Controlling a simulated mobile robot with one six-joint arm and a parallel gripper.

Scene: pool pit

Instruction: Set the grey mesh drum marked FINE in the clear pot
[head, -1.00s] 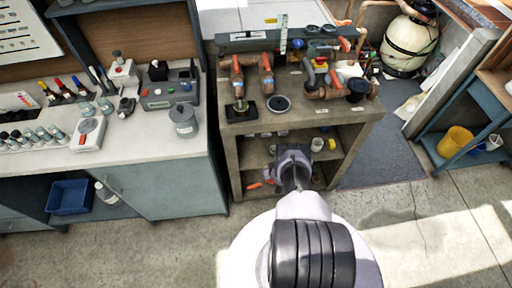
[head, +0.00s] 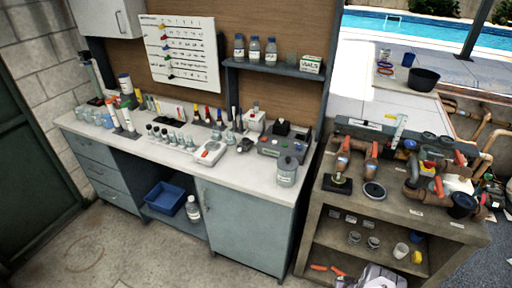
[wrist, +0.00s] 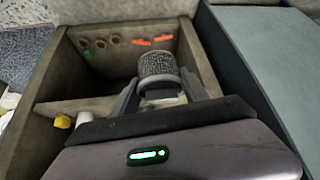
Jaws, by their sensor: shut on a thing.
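The grey mesh drum (wrist: 158,66) is upright between the fingers of my gripper (wrist: 160,90) in the wrist view. My gripper is shut on it, with one finger on each side. A pale label patch shows at its lower front, but I cannot read a mark. The drum is in front of the open shelves of the brown bench. In the head view only a bit of my arm shows at the bottom edge, and neither gripper nor drum is visible. I cannot tell for sure which vessel is the clear pot; small clear cups (head: 428,138) stand on the bench top.
The brown bench (head: 325,205) carries pipe fittings, valves and a black ring (head: 374,190). Its shelf holds jars (head: 354,238) and a yellow piece (head: 417,257). A white-topped counter (head: 120,140) at left holds bottles and a grey canister (head: 287,171). Floor at lower left is clear.

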